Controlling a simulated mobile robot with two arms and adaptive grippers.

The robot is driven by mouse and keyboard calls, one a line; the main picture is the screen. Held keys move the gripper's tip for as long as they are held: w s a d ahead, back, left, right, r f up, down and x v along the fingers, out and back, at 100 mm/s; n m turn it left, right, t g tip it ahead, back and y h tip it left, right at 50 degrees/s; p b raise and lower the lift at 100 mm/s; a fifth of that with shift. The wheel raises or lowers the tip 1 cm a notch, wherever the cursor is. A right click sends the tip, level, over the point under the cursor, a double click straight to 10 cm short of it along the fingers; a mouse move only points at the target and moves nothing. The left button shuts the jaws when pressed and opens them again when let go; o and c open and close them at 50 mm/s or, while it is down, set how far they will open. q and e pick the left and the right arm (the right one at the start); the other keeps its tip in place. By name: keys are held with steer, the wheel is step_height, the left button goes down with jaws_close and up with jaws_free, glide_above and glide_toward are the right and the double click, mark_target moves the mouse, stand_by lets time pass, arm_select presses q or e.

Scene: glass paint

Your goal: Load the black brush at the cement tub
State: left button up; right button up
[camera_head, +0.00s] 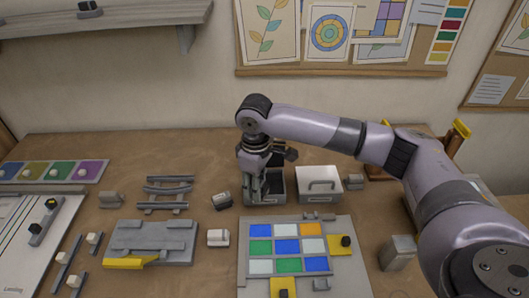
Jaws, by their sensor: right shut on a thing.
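My right gripper (256,189) points down at the dark grey open tub (279,199), which looks like the cement tub, behind the glass panel. Its fingers reach the left part of the tub and are shut on a slim thing, which I take to be the black brush. The brush is mostly hidden by the fingers and the tub, so I cannot tell whether its tip touches the cement. My left gripper is not in view.
A lidded grey box (319,186) stands just right of the tub. In front lies a panel of coloured glass squares (287,246). A grey rack (167,193), a grey block fixture (150,241) and a paint tray (52,172) stand left.

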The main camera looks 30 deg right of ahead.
arm_select(q)
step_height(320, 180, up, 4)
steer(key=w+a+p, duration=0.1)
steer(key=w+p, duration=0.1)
steer(key=p, duration=0.1)
arm_select(e)
steer(key=w+d+n, duration=0.1)
steer(key=w+d, duration=0.1)
steer(key=w+d+f+n, duration=0.1)
steer(key=w+d+n, duration=0.1)
steer(key=w, duration=0.1)
steer(key=w+d+f+n+b, duration=0.1)
steer(key=w+d+n, duration=0.1)
steer(key=shift+w+d, duration=0.15)
steer(key=shift+w, duration=0.25)
step_height(320, 180, down, 4)
steer(key=b, duration=0.4)
steer(key=shift+b, duration=0.4)
steer(key=shift+f+b, duration=0.45)
steer(key=shift+b, duration=0.2)
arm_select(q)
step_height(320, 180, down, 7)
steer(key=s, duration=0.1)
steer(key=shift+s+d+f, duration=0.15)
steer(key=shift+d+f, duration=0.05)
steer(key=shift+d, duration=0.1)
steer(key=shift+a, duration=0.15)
arm_select(e)
steer(key=shift+f, duration=0.5)
